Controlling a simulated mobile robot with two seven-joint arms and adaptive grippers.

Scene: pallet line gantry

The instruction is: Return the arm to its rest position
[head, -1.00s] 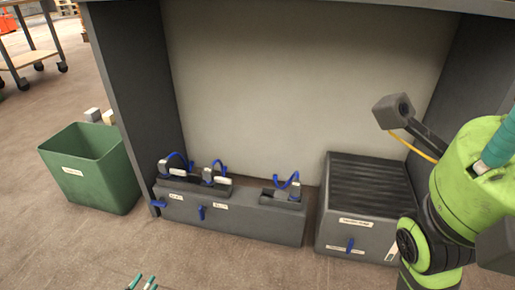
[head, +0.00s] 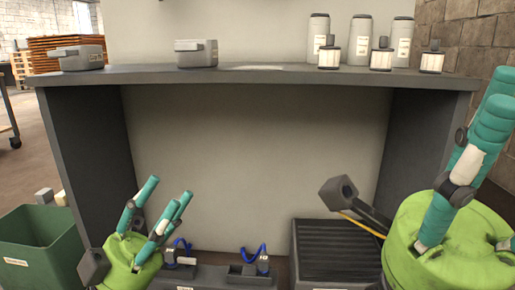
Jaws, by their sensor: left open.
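My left gripper (head: 160,205) is at the lower left, with a green body and teal fingers pointing up. Its fingers are apart and nothing shows between them. It stands in front of the grey bench's open bay and overlaps the left part of the low grey fixture (head: 210,273). My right gripper (head: 485,135) is large and close at the right edge, its teal fingers pointing up and partly cut off by the frame. I cannot tell whether it is open or shut.
The grey bench shelf (head: 260,76) carries two grey parts at left and several canisters and small jars at right. Below are a green bin (head: 38,240) at left and a ribbed dark box (head: 335,252) beside my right arm. The bay's middle is clear.

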